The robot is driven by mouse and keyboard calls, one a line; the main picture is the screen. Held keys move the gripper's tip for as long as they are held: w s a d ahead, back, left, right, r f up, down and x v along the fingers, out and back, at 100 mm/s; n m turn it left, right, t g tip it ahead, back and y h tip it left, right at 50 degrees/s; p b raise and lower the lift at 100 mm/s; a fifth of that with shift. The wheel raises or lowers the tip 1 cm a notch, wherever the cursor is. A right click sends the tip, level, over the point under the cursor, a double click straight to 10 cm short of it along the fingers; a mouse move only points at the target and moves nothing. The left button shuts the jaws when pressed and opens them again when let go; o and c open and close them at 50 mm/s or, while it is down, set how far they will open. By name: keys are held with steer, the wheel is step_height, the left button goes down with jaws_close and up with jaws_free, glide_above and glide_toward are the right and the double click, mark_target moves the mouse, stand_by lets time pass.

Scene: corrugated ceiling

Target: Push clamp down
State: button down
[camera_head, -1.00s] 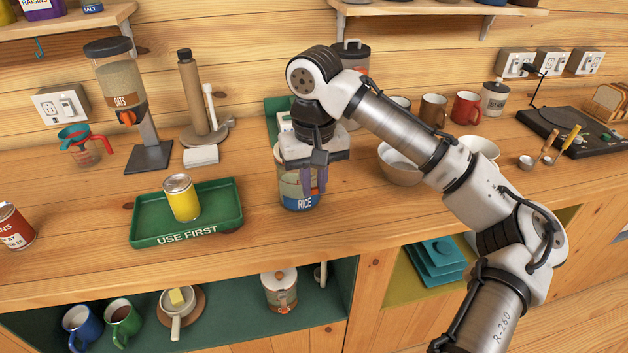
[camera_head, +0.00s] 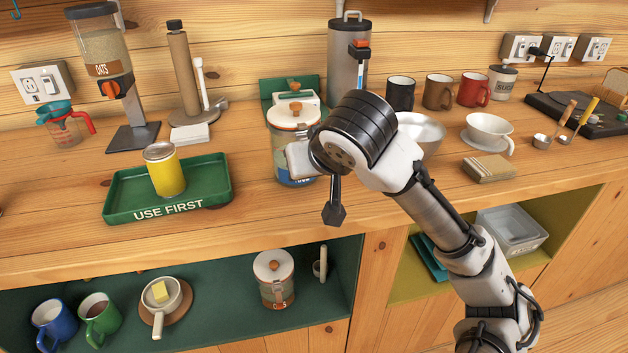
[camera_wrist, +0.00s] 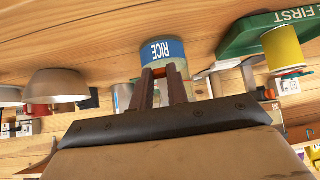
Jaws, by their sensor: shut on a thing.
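The rice canister (camera_head: 291,175) stands on the counter with its white lid and orange knob (camera_head: 296,110) seated on top. Its blue RICE label appears upside down in the wrist view (camera_wrist: 162,50). My gripper (camera_wrist: 161,72) reaches the canister's front from the near right. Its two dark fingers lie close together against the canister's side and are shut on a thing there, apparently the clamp. My wrist covers the fingers and the clamp in the head view, so I cannot tell the clamp's exact position.
A green USE FIRST tray (camera_head: 215,185) with a yellow can (camera_head: 165,172) is to the left. A green board and white box stand behind the canister. The counter in front is clear.

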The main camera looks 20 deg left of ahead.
steer(key=f+t+y+b, duration=0.1)
steer(key=b, duration=0.1)
steer(key=f+t+y+b, duration=0.1)
steer(key=b, duration=0.1)
steer(key=shift+w+a+f+b, duration=0.2)
steer(key=shift+f+b, duration=0.1)
steer(key=b, duration=0.1)
steer(key=t+y+b, duration=0.1)
steer(key=b, duration=0.1)
steer(key=f+t+b, duration=0.1)
steer(key=shift+w+a+y, duration=0.25)
steer(key=shift+w+y, duration=0.05)
steer(key=b, duration=0.1)
steer(key=t+y+b, duration=0.1)
steer(key=b, duration=0.1)
steer(key=w+t+b, duration=0.1)
steer(key=shift+a+f+y, duration=0.25)
steer(key=shift+a+y, duration=0.05)
steer(key=shift+w+a+t+y+b, duration=0.15)
steer(key=shift+t+y+b, duration=0.15)
steer(key=shift+t+b, duration=0.45)
steer(key=shift+r, duration=0.1)
steer(key=c, duration=1.4)
jaws_free()
steer(key=shift+o, duration=0.2)
